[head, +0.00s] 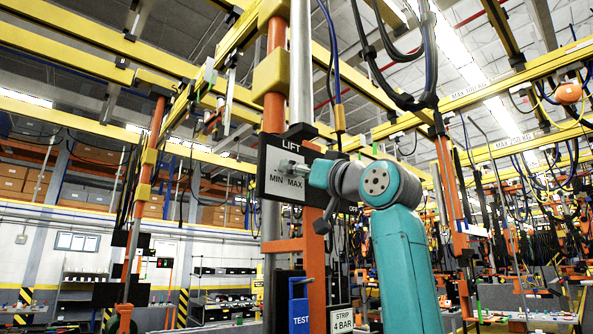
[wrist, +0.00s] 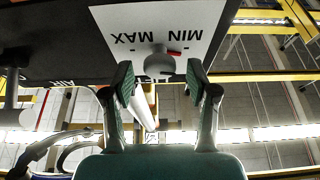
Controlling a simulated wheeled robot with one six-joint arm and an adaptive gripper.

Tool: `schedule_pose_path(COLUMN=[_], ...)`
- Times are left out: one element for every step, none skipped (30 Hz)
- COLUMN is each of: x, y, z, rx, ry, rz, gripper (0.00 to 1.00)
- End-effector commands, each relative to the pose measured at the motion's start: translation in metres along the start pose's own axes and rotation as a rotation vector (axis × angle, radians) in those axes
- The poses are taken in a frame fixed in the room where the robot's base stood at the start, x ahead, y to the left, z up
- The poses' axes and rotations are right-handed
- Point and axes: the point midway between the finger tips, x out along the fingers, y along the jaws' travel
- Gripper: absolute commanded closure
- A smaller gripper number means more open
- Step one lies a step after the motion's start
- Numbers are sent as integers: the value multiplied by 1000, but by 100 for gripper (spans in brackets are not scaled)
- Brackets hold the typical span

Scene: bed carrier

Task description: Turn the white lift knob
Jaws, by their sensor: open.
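The white lift knob (wrist: 159,64) is round, with a red mark on its right side in the wrist view. It sits on a white label reading MIN and MAX, upside down in that view. The label is on a black panel marked LIFT (head: 268,160), fixed to an orange post. My gripper (wrist: 158,79) is open, with one finger to each side of the knob. Gaps show between the fingers and the knob. In the head view my gripper (head: 292,168) is in front of the panel, and the knob is hard to make out there.
The orange post (head: 276,105) carries a metal tube and hoses beside it. Below the panel are a blue TEST label (head: 299,316) and a STRIP 4 BAR sign (head: 341,319). Yellow beams (head: 470,90) run overhead. Shelves (head: 90,290) stand far behind at the left.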

Motion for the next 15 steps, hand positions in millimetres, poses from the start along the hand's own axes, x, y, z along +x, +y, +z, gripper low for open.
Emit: schedule_pose_path(x=[4,6,8,9,9,10,10,10,10,10,10,10,10,10,10], y=[0,0,0,0,0,0,0,0,0,0,0,0,0,0,0], z=[0,0,0,0,0,0,0,0,0,0,0,0,0,0,0], rx=[1,1,0,0,-1,-1,-1,-1,-1,-1,-1,-1,-1,-1,-1], ry=[0,0,0,0,1,1,1,1,1,1,1,0,0,0,0], rz=[0,0,0,1,1,1,1,1,1,1,1,1,1,1,1], gripper=[42,42,42,42,42,42,42,42,42,42,42,42,42,49,59])
